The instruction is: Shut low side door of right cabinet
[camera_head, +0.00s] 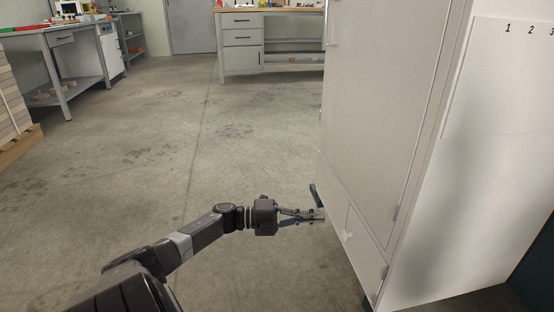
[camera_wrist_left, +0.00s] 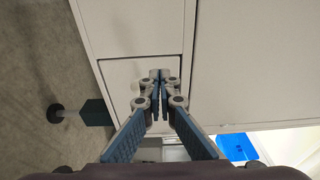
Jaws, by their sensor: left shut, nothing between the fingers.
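The right cabinet (camera_head: 385,90) is a tall light-grey cabinet on the right of the head view. Its low side door (camera_head: 368,256) is a small panel near the floor, below the tall door. It looks about flush with its frame, with thin seams around it; the left wrist view shows the low door (camera_wrist_left: 120,78) close in front of my fingers. My left gripper (camera_head: 320,214) is shut and empty, its tips at the cabinet's lower left part. I cannot tell whether they touch the panel. The fingers (camera_wrist_left: 160,76) hide part of the door. My right gripper is out of view.
A workbench with drawers (camera_head: 242,45) stands at the back, another bench (camera_head: 62,42) at the back left. Stacked boards on a pallet (camera_head: 14,115) are at the left edge. The concrete floor (camera_head: 170,130) between is clear. A blue object (camera_wrist_left: 237,147) shows at lower right in the wrist view.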

